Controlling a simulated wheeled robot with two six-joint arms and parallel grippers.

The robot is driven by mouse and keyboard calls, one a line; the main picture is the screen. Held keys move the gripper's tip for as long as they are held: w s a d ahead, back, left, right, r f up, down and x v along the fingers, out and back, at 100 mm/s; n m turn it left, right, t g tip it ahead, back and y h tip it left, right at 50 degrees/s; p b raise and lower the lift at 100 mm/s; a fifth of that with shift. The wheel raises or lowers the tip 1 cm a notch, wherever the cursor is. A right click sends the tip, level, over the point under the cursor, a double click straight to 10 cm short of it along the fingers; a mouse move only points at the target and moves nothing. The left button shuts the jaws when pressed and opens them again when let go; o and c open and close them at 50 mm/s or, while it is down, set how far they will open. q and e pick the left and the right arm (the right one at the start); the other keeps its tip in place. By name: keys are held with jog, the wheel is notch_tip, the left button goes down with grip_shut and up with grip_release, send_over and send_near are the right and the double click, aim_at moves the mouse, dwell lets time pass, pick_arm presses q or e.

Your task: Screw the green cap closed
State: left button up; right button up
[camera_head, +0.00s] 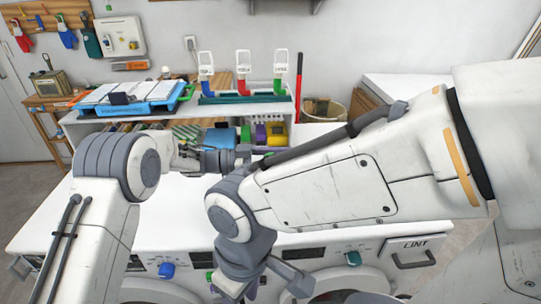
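I cannot clearly make out the green cap. A small green spot (268,154) shows at the far edge of the white worktop, just beyond my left gripper's tips, partly behind my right arm. My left gripper (238,154) reaches rightward over the worktop. Its fingers look small and dark, and whether they are apart or hold anything is unclear. My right arm crosses the picture from the right, and its grey wrist bends down at the worktop's front edge. My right gripper (268,283) is at the bottom, partly cut off and hidden by its own wrist, and its opening does not show clearly.
The white worktop (185,215) is mostly bare around the arms. Behind it a shelf holds a blue-edged tray (134,95) and a rack with blue, red and green handled pieces (243,70). Knobs and a LINT drawer (411,252) line the machines' front.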

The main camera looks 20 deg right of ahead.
dwell(0.3)
pick_arm(q)
jog(key=v, duration=0.9)
jog(key=shift+p, duration=0.4)
